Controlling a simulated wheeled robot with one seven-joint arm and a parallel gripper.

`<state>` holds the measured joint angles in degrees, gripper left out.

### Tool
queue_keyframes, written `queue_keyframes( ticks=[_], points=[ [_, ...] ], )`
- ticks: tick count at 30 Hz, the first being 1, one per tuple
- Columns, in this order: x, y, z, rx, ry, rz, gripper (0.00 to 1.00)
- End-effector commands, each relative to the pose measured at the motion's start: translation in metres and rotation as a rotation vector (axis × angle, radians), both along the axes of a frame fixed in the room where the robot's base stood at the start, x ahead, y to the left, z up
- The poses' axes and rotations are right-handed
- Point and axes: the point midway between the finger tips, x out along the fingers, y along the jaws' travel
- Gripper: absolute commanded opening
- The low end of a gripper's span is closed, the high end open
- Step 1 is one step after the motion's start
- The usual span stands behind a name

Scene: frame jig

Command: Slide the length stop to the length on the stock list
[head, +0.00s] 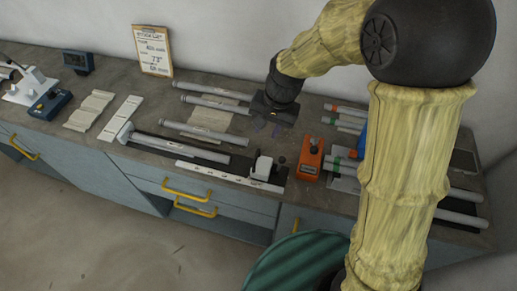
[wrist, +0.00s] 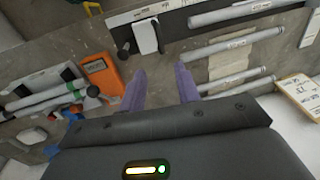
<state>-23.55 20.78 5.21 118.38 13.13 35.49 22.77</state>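The length stop (head: 262,168), a white block with a dark knob beside it, sits near the right end of the jig's white scale strip (head: 215,173). It also shows at the top of the wrist view (wrist: 146,37). The stock list (head: 153,52) is a clipboard leaning on the wall; its small print is hard to read, with a line like "73°". It also shows at the right of the wrist view (wrist: 301,92). My gripper (head: 267,127) is above the bench, behind the stop and apart from it. Its purple fingers (wrist: 160,72) are spread and empty.
An orange device (head: 309,158) stands just right of the stop. Grey tubes (head: 205,132) lie behind the jig, and more tubes with coloured bands (head: 345,110) lie to the right. A blue-based tool (head: 48,104) and a dark display (head: 77,61) are at the far left.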

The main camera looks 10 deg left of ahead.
Motion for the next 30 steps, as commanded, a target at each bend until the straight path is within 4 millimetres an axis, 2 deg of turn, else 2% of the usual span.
queue_keyframes(
  ticks=[6,18,24,30],
  points=[
    [-0.001,0.007,-0.038,-0.003,0.005,0.000,0.32],
    [0.001,0.019,-0.097,-0.002,0.003,0.000,0.32],
    [0.002,0.023,-0.116,-0.001,0.001,0.000,0.32],
    [0.002,0.024,-0.121,0.001,-0.001,0.000,0.32]
  ],
)
